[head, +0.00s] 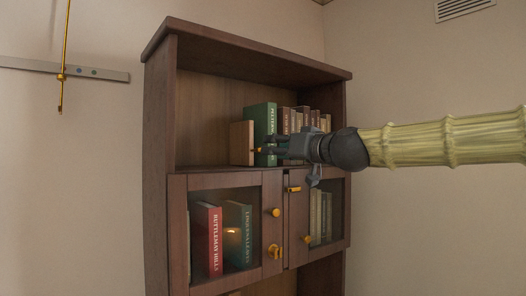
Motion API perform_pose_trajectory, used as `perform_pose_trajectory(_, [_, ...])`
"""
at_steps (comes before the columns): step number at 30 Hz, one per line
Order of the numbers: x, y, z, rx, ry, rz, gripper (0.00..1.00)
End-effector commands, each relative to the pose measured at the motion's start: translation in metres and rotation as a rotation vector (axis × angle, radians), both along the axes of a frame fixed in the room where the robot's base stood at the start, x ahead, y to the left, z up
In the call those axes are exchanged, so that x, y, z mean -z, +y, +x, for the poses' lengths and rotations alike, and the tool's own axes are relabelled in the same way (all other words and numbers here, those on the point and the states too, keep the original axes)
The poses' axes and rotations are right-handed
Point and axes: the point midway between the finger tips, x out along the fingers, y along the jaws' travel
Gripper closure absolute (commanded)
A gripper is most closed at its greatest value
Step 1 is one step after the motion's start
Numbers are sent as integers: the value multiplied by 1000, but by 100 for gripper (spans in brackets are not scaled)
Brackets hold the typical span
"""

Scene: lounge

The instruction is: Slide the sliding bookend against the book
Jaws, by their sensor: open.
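The sliding bookend (240,143) looks like a light brown wooden block with a small brass knob (257,149). It stands upright on the open upper shelf, at the left end of the row of books. The green book (262,121) stands upright just to its right. From this angle I cannot tell whether the two touch. My gripper (272,149) reaches in from the right, in front of the green book's lower part. Its open fingers point left, with their tips close to the knob. Whether they touch it is unclear.
More books (303,116) stand right of the green one. The bookcase (163,120) has side walls and a top board around the shelf. Below are glass doors with brass knobs (275,212). The shelf is clear left of the bookend. A rail with a brass rod (62,75) hangs at left.

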Motion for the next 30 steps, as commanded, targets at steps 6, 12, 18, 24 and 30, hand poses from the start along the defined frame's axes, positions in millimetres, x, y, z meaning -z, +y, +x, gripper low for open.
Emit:
perform_pose_trajectory(6, [0,-10,-8,6,6,4,59])
perform_pose_trajectory(12, [3,-18,-17,4,17,-13,59])
perform_pose_trajectory(18, [5,-22,-22,-2,24,-30,59])
perform_pose_trajectory(24, [5,-19,-20,-5,25,-34,59])
perform_pose_trajectory(30, [5,-10,-8,-5,26,-34,59])
